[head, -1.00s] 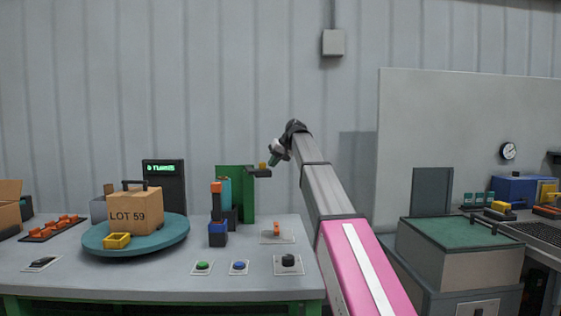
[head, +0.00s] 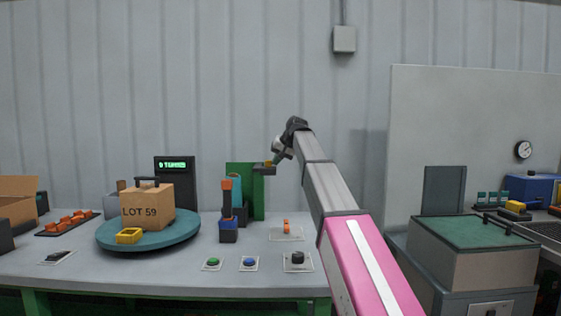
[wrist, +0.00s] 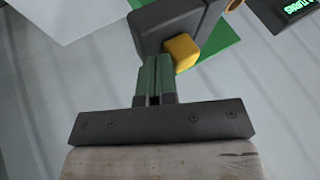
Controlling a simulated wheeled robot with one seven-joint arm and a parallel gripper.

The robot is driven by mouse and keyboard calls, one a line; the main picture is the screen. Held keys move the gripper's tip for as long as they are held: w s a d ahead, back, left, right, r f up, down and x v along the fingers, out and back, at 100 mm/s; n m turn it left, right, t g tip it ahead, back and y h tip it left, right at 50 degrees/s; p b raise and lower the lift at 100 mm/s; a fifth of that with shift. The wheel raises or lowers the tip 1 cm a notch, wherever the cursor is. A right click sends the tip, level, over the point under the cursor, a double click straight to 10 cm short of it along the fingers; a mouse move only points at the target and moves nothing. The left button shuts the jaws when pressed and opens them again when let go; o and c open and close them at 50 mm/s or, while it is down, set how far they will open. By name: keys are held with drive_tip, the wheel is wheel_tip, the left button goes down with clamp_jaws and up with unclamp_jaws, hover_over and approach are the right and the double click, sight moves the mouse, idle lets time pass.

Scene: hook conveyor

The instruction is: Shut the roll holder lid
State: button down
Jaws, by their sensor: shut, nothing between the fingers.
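The roll holder appears to be the unit with a green back panel (head: 257,206) and a teal roll (head: 237,187) on the bench. A dark flap (head: 264,169) with a yellow knob sticks out at the panel's upper right; I take it to be the lid, standing open. In the wrist view the dark flap (wrist: 165,22) and its yellow knob (wrist: 182,53) lie just past my fingertips. My gripper (wrist: 154,62) is shut and empty, its green fingers together, close beside the knob. I cannot tell whether they touch. In the head view my gripper (head: 275,157) is beside the flap.
A teal turntable (head: 190,236) carries a LOT 59 box (head: 147,208) and a yellow bin. An orange-topped dark post (head: 228,212) stands before the holder. Buttons and a dark knob (head: 297,258) line the bench front. A grey wall stands behind.

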sight(254, 167)
drive_tip(key=s+a+m+h, duration=0.1)
drive_tip(key=a+m, duration=0.1)
drive_tip(key=a, duration=0.1)
drive_tip(key=a+m+t+h, duration=0.1)
drive_tip(key=a+m, duration=0.1)
drive_tip(key=a, duration=0.1)
drive_tip(key=s+a+m+t+h, duration=0.1)
drive_tip(key=a+m, duration=0.2)
drive_tip(key=shift+s+h, duration=0.3)
drive_tip(key=shift+h, duration=0.1)
drive_tip(key=shift+w+a+m+h, duration=0.9)
drive_tip(key=shift+a+m, duration=0.4)
drive_tip(key=shift+a, duration=0.55)
drive_tip(key=shift+w+a+m+h, duration=0.7)
drive_tip(key=shift+w+a+m, duration=0.5)
drive_tip(key=shift+a, duration=0.7)
drive_tip(key=shift+w+a+m+h, duration=0.85)
drive_tip(key=shift+a+m, duration=0.55)
drive_tip(key=shift+a, duration=0.45)
drive_tip(key=shift+w+a, duration=0.1)
